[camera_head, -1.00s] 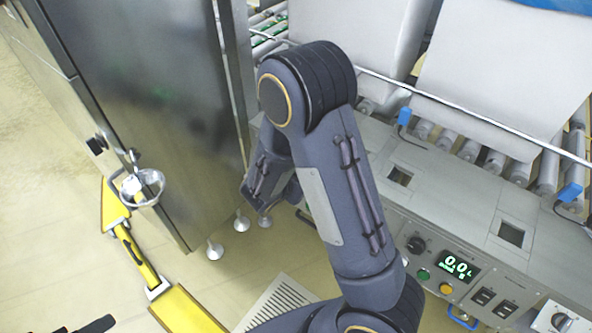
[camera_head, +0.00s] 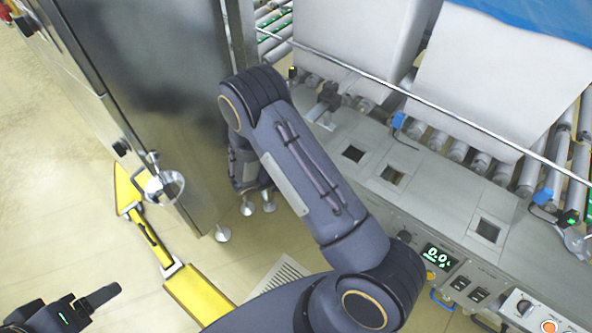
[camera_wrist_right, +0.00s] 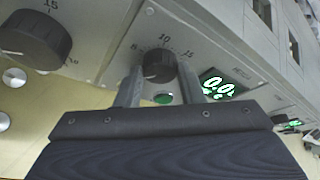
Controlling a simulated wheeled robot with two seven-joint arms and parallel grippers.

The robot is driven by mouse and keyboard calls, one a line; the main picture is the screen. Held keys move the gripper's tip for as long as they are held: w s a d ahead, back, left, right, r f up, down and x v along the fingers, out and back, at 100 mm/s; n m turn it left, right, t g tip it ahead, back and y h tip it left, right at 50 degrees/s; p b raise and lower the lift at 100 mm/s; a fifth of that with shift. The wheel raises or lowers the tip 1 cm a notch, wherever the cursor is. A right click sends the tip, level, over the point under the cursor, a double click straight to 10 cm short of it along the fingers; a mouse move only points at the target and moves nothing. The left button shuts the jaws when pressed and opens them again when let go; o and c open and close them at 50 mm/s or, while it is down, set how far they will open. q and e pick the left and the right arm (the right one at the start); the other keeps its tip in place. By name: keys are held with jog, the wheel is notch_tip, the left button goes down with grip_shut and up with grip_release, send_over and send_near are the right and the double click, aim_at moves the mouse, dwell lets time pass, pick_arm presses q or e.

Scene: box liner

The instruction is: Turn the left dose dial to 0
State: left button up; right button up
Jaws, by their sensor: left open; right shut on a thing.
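In the right wrist view a dark round dial (camera_wrist_right: 158,65) sits on a grey panel between the two fingers of my right gripper (camera_wrist_right: 158,84), which is shut on it. Marks 10 and 15 show above the dial; its pointer is not clear. A green-lit display (camera_wrist_right: 218,84) to its right reads 0.0, and a green button (camera_wrist_right: 162,98) is below. In the head view my right arm hides this gripper and the held dial. My left gripper (camera_head: 88,301) is open and empty at the lower left, far from the panel.
A larger dark dial (camera_wrist_right: 32,40) stands close on the left in the wrist view. The head view shows another dial (camera_head: 403,237) and display (camera_head: 438,256) right of my arm. A steel cabinet (camera_head: 165,110) and yellow floor frame (camera_head: 198,298) stand left.

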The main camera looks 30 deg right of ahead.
jog(key=shift+w+n, duration=0.1)
jog(key=shift+n, duration=0.4)
jog(key=o, duration=1)
jog(key=v, duration=0.7)
jog(key=shift+a+r+p, duration=0.1)
jog(key=shift+a+p, duration=0.25)
jog(key=shift+a, duration=0.05)
